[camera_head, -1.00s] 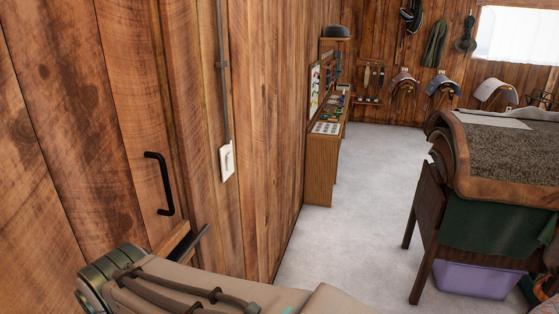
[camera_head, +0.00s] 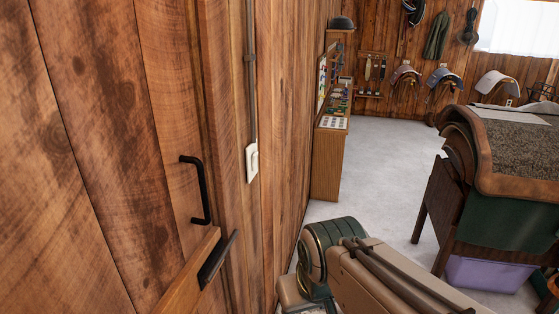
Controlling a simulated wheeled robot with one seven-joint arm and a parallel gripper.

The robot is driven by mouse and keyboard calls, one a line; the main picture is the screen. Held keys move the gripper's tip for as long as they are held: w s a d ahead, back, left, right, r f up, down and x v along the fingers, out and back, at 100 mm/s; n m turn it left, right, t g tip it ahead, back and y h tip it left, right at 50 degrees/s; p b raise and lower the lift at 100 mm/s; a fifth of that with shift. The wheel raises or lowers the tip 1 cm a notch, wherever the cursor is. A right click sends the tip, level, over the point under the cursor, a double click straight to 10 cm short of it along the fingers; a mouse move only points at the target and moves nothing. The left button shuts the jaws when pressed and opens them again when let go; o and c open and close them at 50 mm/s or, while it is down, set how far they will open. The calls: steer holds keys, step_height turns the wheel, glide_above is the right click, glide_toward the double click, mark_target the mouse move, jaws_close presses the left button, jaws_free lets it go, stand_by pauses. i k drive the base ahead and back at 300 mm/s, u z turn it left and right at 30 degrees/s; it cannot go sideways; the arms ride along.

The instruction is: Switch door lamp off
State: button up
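A white wall switch (camera_head: 252,162) sits on the wooden wall just right of the door frame, with a grey conduit (camera_head: 251,70) running up from it. Its rocker position is too small to tell. No lamp shows in view. My arm crosses the lower middle of the picture, below and to the right of the switch and apart from it. My gripper's fingers do not show, so I cannot see whether they are open or shut.
A wooden door with a black handle (camera_head: 197,190) is at left; a wooden bar with a dark metal end (camera_head: 217,258) juts out below it. A narrow wooden cabinet (camera_head: 327,163) stands along the wall. Grey floor lies between.

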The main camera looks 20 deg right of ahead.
mark_target(254, 157)
steer(key=z, duration=0.05)
steer(key=k, duration=0.6)
steer(key=z, duration=0.45)
steer(key=i, duration=1.35)
steer(key=u, duration=0.7)
